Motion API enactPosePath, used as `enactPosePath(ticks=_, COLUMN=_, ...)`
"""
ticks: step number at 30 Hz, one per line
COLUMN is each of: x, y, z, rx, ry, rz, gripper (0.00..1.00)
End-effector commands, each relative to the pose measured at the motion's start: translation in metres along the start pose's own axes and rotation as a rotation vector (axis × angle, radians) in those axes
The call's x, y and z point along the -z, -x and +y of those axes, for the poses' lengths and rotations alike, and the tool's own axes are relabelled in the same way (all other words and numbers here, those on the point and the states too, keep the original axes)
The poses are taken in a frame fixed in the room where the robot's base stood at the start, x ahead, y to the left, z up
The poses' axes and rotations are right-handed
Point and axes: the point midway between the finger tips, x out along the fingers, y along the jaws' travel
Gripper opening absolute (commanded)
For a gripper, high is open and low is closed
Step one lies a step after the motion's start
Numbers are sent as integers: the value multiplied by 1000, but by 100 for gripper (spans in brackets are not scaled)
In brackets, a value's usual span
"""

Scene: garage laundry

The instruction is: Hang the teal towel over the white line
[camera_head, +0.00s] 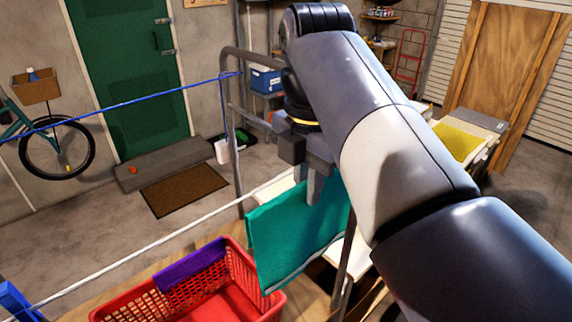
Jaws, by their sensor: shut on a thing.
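The teal towel (283,246) hangs down from my gripper (310,186), which is shut on its upper part. The towel's lower edge has a pale stripe and reaches down beside the red basket. The white line (150,244) slopes from the lower left up to the metal frame, just behind my gripper. In the picture the line passes a little above the towel's upper left corner. I cannot tell whether they touch. My arm hides part of the towel's right side and the far end of the line.
A red basket (205,291) stands below the line, with a purple cloth (190,266) over its rim. A blue line (110,107) runs farther back to the metal frame post (233,150). A blue object (15,301) is at the lower left. Open floor lies beyond.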

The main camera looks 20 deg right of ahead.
Motion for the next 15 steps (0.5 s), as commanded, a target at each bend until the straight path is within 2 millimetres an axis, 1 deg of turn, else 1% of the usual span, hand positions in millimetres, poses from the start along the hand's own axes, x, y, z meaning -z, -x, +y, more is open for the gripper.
enactPosePath(ticks=15, x=0, y=0, z=42, rx=0, ry=1, rz=0, gripper=0)
